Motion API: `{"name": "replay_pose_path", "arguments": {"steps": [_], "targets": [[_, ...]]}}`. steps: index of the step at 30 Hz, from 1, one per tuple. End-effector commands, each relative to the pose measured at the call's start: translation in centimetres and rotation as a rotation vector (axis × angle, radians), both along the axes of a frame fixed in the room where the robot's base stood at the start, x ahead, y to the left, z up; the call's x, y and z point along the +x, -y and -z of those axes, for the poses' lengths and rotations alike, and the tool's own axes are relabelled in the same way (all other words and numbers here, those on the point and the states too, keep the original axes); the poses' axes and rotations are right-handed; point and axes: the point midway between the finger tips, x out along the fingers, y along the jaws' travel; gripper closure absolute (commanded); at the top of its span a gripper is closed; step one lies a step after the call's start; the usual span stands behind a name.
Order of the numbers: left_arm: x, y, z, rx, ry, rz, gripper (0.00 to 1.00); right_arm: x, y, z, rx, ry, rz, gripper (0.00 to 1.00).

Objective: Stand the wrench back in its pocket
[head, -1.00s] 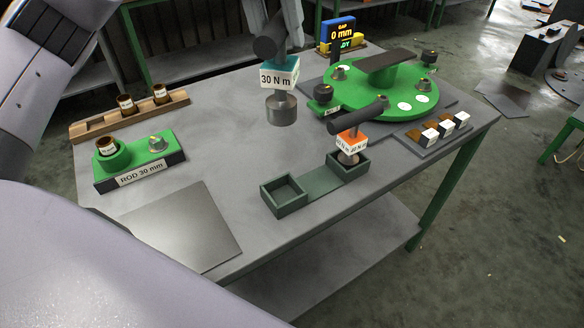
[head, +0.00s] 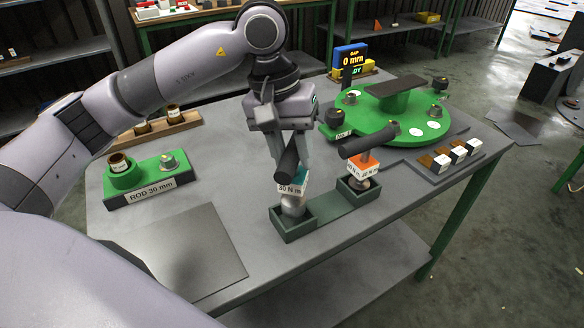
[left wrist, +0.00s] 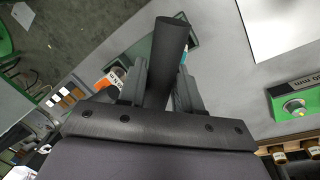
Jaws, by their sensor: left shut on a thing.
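The wrench with the teal 30 N m block (head: 291,187) is upright, with its dark handle (head: 286,160) at the top and a metal socket (head: 293,206) below. My left gripper (head: 289,160) is shut on its handle, which also shows between the fingers in the left wrist view (left wrist: 167,50). The socket is at the left pocket (head: 295,231) of the dark green two-pocket holder. The pocket's front wall shows, but I cannot tell whether the socket touches the floor. A second wrench with an orange block (head: 363,165) stands in the right pocket. My right gripper is out of view.
A green round fixture (head: 385,115) stands behind, with a gap display (head: 352,61) beyond it. A tray of white and brown blocks (head: 441,164) is at right. A green ROD 30 mm block (head: 150,182) and grey plate (head: 185,255) lie at left.

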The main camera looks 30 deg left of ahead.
Motion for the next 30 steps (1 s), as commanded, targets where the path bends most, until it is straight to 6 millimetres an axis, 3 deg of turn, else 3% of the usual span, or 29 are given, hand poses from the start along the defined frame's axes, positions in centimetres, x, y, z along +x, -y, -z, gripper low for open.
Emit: {"name": "replay_pose_path", "arguments": {"steps": [8, 19, 20, 22, 30], "targets": [[-0.1, 0.0, 3.5, 0.0, -0.001, 0.0, 1.0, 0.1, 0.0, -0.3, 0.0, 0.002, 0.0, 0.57], [0.0, 0.0, 4.1, 0.0, 0.002, 0.001, 1.0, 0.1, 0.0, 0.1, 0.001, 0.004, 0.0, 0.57], [0.0, 0.0, 4.2, 0.001, -0.001, 0.0, 0.63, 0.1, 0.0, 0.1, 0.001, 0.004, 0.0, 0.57], [0.0, 0.0, 4.0, 0.001, -0.001, 0.0, 0.41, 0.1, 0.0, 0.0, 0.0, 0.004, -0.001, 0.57], [0.0, 0.0, 4.0, 0.002, -0.001, 0.0, 0.41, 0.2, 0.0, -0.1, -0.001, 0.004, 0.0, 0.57]]}}
